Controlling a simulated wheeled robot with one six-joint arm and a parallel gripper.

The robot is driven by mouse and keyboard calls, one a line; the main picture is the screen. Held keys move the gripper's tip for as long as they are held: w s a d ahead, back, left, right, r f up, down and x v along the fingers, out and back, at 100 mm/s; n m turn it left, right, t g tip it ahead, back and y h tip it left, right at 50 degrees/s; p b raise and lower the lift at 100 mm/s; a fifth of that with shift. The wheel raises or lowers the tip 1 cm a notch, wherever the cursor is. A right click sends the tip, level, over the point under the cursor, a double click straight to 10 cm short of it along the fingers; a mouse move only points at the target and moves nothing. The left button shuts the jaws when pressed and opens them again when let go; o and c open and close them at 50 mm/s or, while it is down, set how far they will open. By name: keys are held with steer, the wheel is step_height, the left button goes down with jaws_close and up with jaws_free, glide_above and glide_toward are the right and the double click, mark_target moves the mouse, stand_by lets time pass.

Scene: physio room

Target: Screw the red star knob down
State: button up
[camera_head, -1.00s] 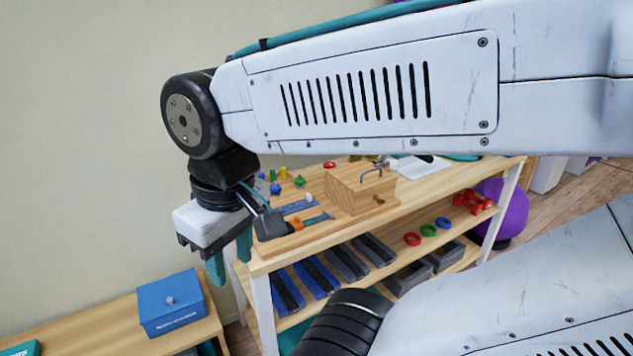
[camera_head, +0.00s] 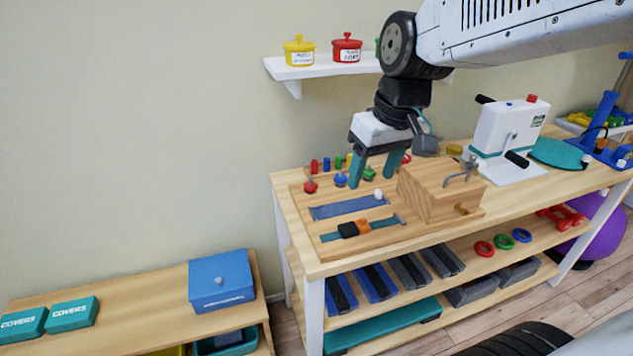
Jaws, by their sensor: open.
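The red star knob (camera_head: 310,186) stands at the left end of the wooden board (camera_head: 300,207) on the workbench. I cannot tell how high it sits on its thread. A blue knob (camera_head: 340,180) stands to its right, and a green knob (camera_head: 369,173) is further right, partly behind my gripper. My gripper (camera_head: 373,186) points down above the board, to the right of the red knob and near the blue and green knobs.
A wooden block with a metal hook (camera_head: 430,195) stands right of the gripper. Several coloured pegs (camera_head: 326,165) stand behind the knobs. A blue strip (camera_head: 345,208) and a buckled strap (camera_head: 360,228) lie in front. A white pedal device (camera_head: 508,130) is further right. A wall shelf (camera_head: 320,70) hangs above.

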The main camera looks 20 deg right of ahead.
steer(key=w+f+n, duration=0.1)
steer(key=w+f, duration=0.1)
steer(key=w, duration=0.5)
steer(key=w+f, duration=0.3)
steer(key=w, duration=0.4)
steer(key=n+t, duration=0.2)
glide_toward(310, 185)
steer(key=shift+y, duration=0.4)
steer(key=x, duration=0.8)
steer(key=shift+w+d+f, duration=0.15)
steer(key=shift+d+f, duration=0.1)
steer(key=shift+d, duration=0.15)
steer(key=shift+m, duration=0.3)
steer(key=c, duration=1)
